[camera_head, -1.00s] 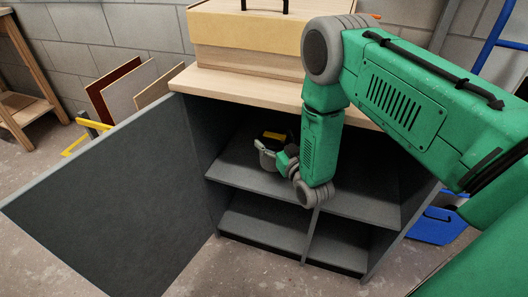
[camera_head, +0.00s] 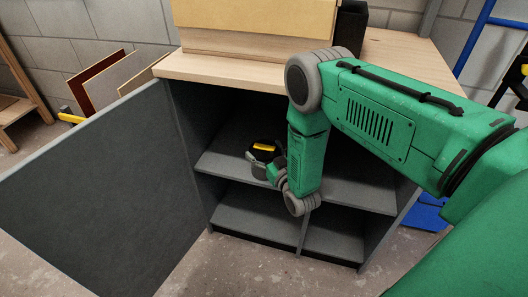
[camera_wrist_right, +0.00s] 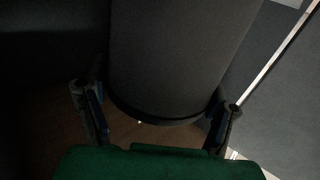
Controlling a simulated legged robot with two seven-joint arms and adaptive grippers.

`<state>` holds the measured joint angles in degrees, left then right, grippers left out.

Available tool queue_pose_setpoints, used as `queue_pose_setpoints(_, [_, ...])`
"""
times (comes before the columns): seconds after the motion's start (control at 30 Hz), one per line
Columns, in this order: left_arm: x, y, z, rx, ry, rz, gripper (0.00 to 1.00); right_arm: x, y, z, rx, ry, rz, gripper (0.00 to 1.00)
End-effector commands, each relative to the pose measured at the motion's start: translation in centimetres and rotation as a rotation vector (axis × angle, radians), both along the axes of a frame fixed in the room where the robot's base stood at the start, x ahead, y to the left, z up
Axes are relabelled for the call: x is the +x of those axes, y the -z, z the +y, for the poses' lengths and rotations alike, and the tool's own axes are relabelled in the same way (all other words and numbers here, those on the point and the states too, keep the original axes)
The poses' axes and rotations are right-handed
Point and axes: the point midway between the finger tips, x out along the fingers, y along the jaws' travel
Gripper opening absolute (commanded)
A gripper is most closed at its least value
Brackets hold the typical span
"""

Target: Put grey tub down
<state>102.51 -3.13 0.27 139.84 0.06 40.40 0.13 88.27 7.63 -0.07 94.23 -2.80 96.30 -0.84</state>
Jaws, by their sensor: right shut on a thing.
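The grey tub (camera_head: 262,148) is dark, with a yellow patch near its top. It is inside the open cabinet, above the middle shelf (camera_head: 355,190). My right gripper (camera_head: 257,162) is shut on it. In the right wrist view the tub (camera_wrist_right: 180,55) fills the space between the two fingers of the gripper (camera_wrist_right: 156,108). I cannot tell whether its base touches the shelf. My right forearm hides part of the shelf to its right. My left gripper is not in view.
The grey cabinet door (camera_head: 95,190) stands open at the left. The wooden top (camera_head: 230,73) carries a pale box (camera_head: 255,17) and a dark container (camera_head: 350,25). A divider splits the lower space. The shelf right of my arm looks bare. A blue bin (camera_head: 425,217) stands right of the cabinet.

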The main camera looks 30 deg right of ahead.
Motion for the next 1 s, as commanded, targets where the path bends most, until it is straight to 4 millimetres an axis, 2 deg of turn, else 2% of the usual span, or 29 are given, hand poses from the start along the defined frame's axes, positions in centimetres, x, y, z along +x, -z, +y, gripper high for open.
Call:
queue_pose_setpoints(0.1, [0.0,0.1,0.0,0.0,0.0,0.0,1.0,0.1,0.1,0.0,0.0,0.0,-0.003,0.3])
queue_pose_setpoints(0.13, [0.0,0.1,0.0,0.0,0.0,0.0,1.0,0.0,0.1,0.0,0.0,0.0,0.0,0.88])
queue_pose_setpoints(0.17, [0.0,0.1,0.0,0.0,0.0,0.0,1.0,0.0,0.1,0.0,0.0,0.0,0.0,0.99])
queue_pose_setpoints(0.47, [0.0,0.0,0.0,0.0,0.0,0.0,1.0,0.0,0.0,0.0,0.0,0.0,0.0,1.0])
queue_pose_setpoints(0.57, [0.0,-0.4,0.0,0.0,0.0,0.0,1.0,-0.7,0.0,0.1,0.0,0.0,0.004,1.0])
queue_pose_setpoints(0.67, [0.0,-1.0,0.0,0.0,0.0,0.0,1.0,-2.2,-0.1,0.2,0.001,0.0,0.006,1.0])
queue_pose_setpoints(1.0, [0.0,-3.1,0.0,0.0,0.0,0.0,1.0,-9.3,-0.1,0.8,0.0,0.0,0.005,1.0])
